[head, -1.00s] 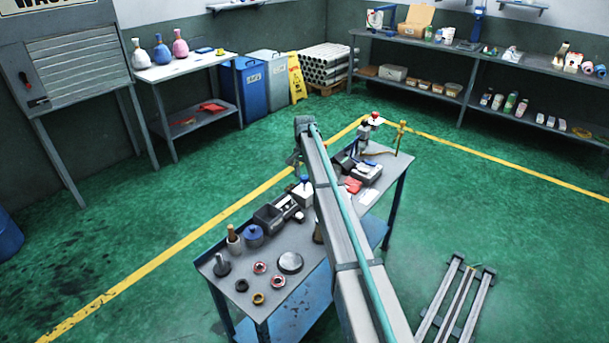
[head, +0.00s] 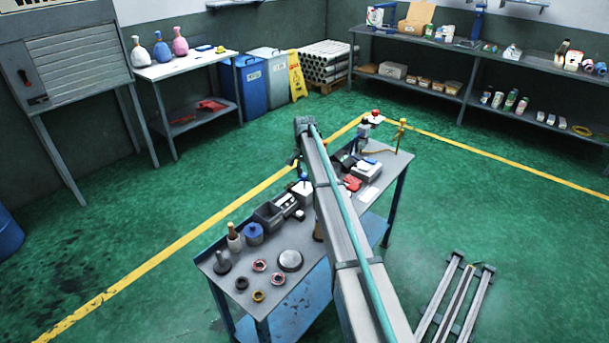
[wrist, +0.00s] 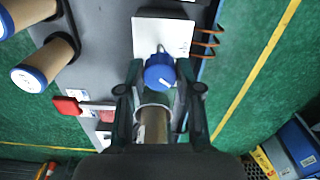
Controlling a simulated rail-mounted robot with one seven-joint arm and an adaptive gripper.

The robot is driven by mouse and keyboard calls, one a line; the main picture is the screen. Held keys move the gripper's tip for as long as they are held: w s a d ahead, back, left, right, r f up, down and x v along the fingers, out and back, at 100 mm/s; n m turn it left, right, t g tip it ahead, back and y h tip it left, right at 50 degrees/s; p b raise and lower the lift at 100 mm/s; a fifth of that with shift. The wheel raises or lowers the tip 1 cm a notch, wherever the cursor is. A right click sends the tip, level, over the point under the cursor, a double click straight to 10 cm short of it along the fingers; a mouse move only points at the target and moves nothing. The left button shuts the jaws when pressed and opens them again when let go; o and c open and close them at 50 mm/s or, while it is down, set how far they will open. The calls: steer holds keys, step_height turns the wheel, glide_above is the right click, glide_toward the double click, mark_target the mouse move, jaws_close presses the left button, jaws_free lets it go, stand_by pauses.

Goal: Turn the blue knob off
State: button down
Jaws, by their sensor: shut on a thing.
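The blue knob (wrist: 159,72) shows in the wrist view between my gripper's (wrist: 159,74) two dark fingers, at their tips. The fingers are shut on it from left and right. A small pale pointer sticks up from its far edge, in front of a white plate (wrist: 150,36). In the head view a small blue top (head: 304,177) on a white box shows just left of my arm. My gripper is mostly hidden behind the arm there.
A brass cylinder (wrist: 154,125) stands between the fingers, nearer the wrist camera. A copper coil (wrist: 208,43) is right of the plate. A red-handled part (wrist: 68,105) and wooden-looking cylinders lie left.

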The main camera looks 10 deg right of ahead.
mark_target(304, 175)
steer(key=shift+n, duration=0.3)
steer(key=n+b, duration=0.1)
steer(key=n, duration=0.2)
steer(key=shift+n, duration=0.3)
steer(key=shift+n+b, duration=0.45)
steer(key=shift+n, duration=1.35)
steer(key=c, duration=0.8)
jaws_free()
steer(key=shift+o, duration=0.2)
step_height(304, 175, up, 12)
